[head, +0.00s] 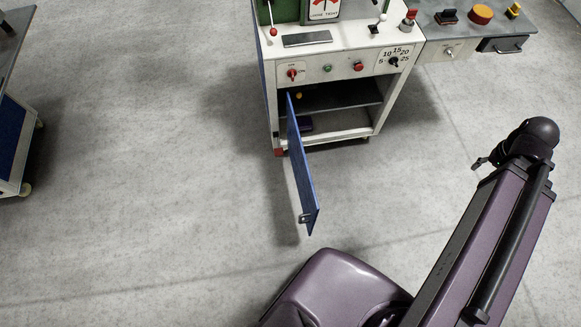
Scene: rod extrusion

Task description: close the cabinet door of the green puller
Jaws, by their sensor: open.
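The green puller (283,10) stands at the top centre on a white cabinet, its upper part cut off by the picture edge. The cabinet's blue door (303,180) is wide open. It hangs from the left side of the opening and sticks out toward me, seen nearly edge-on. A small metal latch or handle (305,217) is at its free end. The open cabinet (335,122) shows a dark shelf with small items inside. My arm is at the lower right, well apart from the door. A small dark part shows beside its upper end, but I cannot make out my gripper.
A grey bench (455,24) with buttons and a drawer adjoins the cabinet on the right. A blue and white wheeled cart (12,150) stands at the far left. The grey floor (150,180) is clear between the cart and the door, and between the door and my arm.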

